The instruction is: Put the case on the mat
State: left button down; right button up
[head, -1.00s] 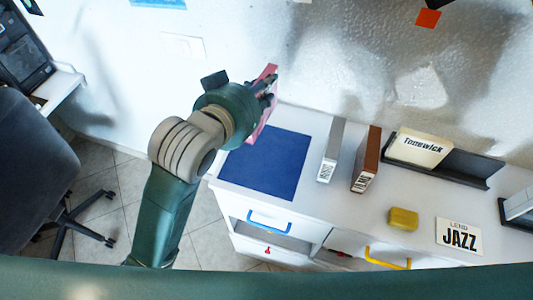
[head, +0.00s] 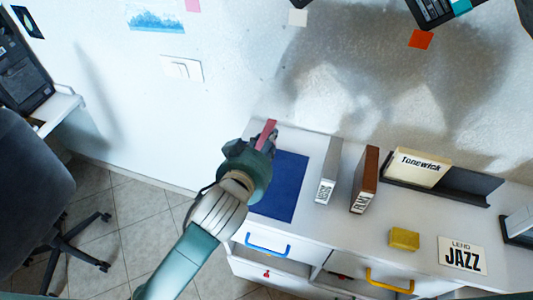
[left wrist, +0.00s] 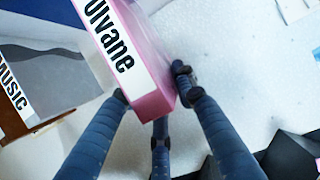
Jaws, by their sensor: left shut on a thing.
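A pink case (head: 267,133) with a white label reading "Ulvane" is held in my left gripper (head: 268,150). In the left wrist view the case (left wrist: 125,58) is tilted between the dark fingers (left wrist: 158,105), which are shut on it. The blue mat (head: 284,188) lies flat on the left end of the white cabinet top. My left gripper and forearm hide the mat's left part in the head view. I cannot tell how high the case is above the mat. My right gripper is not in view.
A grey case (head: 329,170) and a brown case (head: 365,180) stand right of the mat. Further right are a black rack (head: 470,185) holding a "Tonewick" case (head: 420,168), a yellow block (head: 404,239) and a "JAZZ" card (head: 462,255). The wall is behind.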

pick_arm(q)
notch_tip(320, 180, down, 4)
jog(key=shift+f, duration=0.2)
jog(key=c, duration=1.4)
grip_release()
jog(key=shift+o, duration=0.2)
jog(key=shift+s, duration=0.1)
jog(key=shift+s+a+r, duration=0.1)
jog(key=shift+s+r, duration=0.1)
jog(key=shift+s, duration=0.1)
jog(key=p+v, duration=0.5)
jog(key=v, duration=0.6)
